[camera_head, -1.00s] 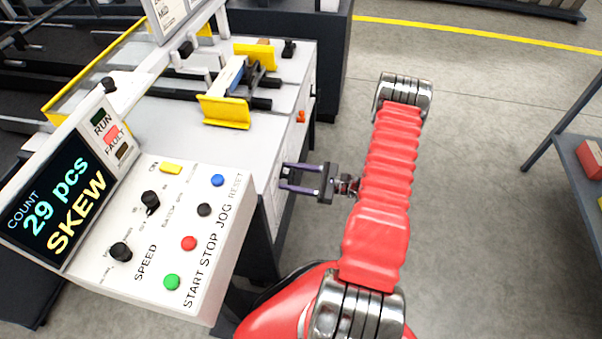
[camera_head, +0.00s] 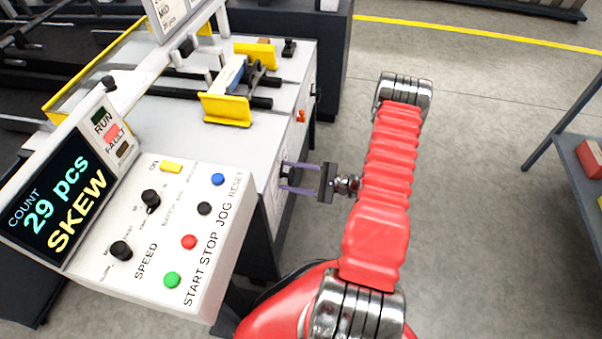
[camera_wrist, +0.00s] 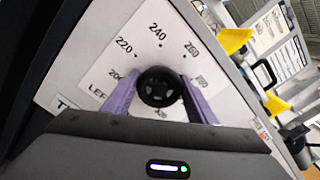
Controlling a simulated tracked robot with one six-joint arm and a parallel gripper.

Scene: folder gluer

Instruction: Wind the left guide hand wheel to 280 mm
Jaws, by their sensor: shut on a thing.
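The left guide hand wheel (camera_wrist: 159,87) is a small round black wheel on a white dial plate (camera_wrist: 118,38) in the wrist view. Printed numbers 200, 220, 240 and 260 run around it; those on the right and below are blurred or partly covered. No clear pointer shows on the wheel. My gripper (camera_wrist: 160,98) has its two purple fingers on either side of the wheel, shut on it.
The control box (camera_head: 150,235) with buttons and a screen reading "29 pcs SKEW" stands left of my gripper. Yellow guides (camera_head: 227,109) sit on the machine top above. Open floor (camera_head: 480,200) lies to the right, with a shelf (camera_head: 580,150) at the edge.

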